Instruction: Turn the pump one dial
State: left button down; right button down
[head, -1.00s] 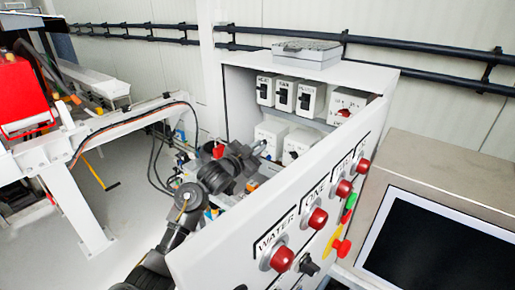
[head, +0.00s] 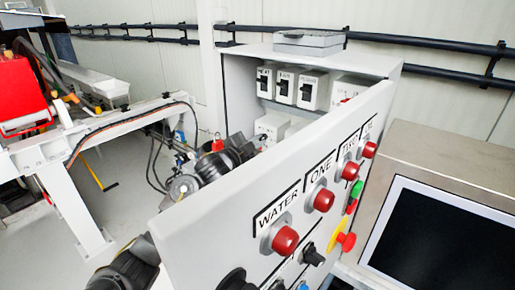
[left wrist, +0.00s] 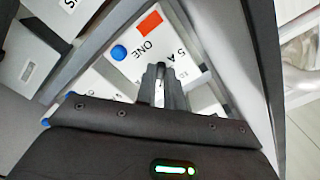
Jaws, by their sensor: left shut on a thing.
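In the left wrist view a white box (left wrist: 172,45) is marked "ONE" and "5 A", with a red square and a blue round spot. My left gripper (left wrist: 160,75) reaches this box with its fingers nearly together. It is shut on the pump one dial, which the fingers almost fully hide, so its angle cannot be told. In the head view my left arm (head: 210,163) reaches behind the open door panel (head: 200,225) into the cabinet (head: 238,95). The panel hides most of the wrist and the fingertips. My right gripper is not in view.
The door's front carries red lamps (head: 285,240) labelled WATER and ONE, black knobs (head: 313,254) and a yellow-and-red button (head: 342,241). White breaker boxes (head: 312,90) sit on the cabinet's upper shelf. A dark screen (head: 445,245) stands at the right.

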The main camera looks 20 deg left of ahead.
pick_arm(q)
jog(key=shift+m+b, duration=1.8)
jog(key=shift+m, duration=0.5)
jog(key=c, duration=1.5)
grip_release()
jog(key=shift+r, duration=0.1)
jog(key=b+v, duration=0.3)
jog(key=v, duration=0.7)
jog(key=shift+s+a, duration=0.15)
jog(key=shift+s, duration=0.2)
